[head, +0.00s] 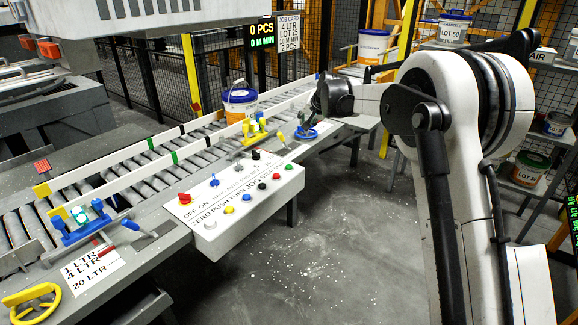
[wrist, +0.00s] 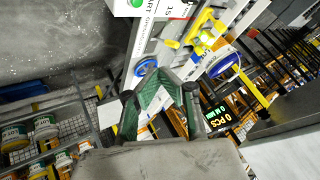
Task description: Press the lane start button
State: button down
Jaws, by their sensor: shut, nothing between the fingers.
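The white control box (head: 235,200) stands beside the conveyor in the head view. Its top carries a red mushroom button (head: 184,198) and several small coloured buttons and knobs; their print is too small to read surely. In the wrist view a green button (wrist: 136,3) sits at the top edge on a white panel (wrist: 160,8), beside lettering ending in "ART"; part of the panel is cut off. My gripper (head: 314,108) is beyond the box's far right end, apart from the buttons. In the wrist view my gripper (wrist: 168,78) is shut and empty.
A blue handwheel (head: 305,134) lies just below my gripper. A yellow clamp (head: 253,131) stands by the rail. A white and orange pail (head: 240,104) stands on the roller conveyor (head: 170,160). The floor (head: 310,240) in front of the box is open.

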jog(key=y, duration=0.1)
send_over(289, 166)
notch_tip(289, 166, down, 12)
jog(key=shift+d+f+m+p, duration=0.15)
jog(key=shift+m+p, duration=0.15)
jog(key=shift+p, duration=0.15)
jog(key=shift+f, duration=0.15)
notch_tip(289, 166, down, 7)
jog(key=b, duration=0.2)
jog(key=shift+f+b, duration=0.15)
jog(key=shift+b, duration=0.25)
jog(key=shift+f+b, duration=0.35)
jog(key=shift+f, duration=0.25)
jog(key=shift+f, duration=0.1)
dwell(0.3)
jog(key=shift+f+b, duration=0.35)
jog(key=shift+b, duration=0.1)
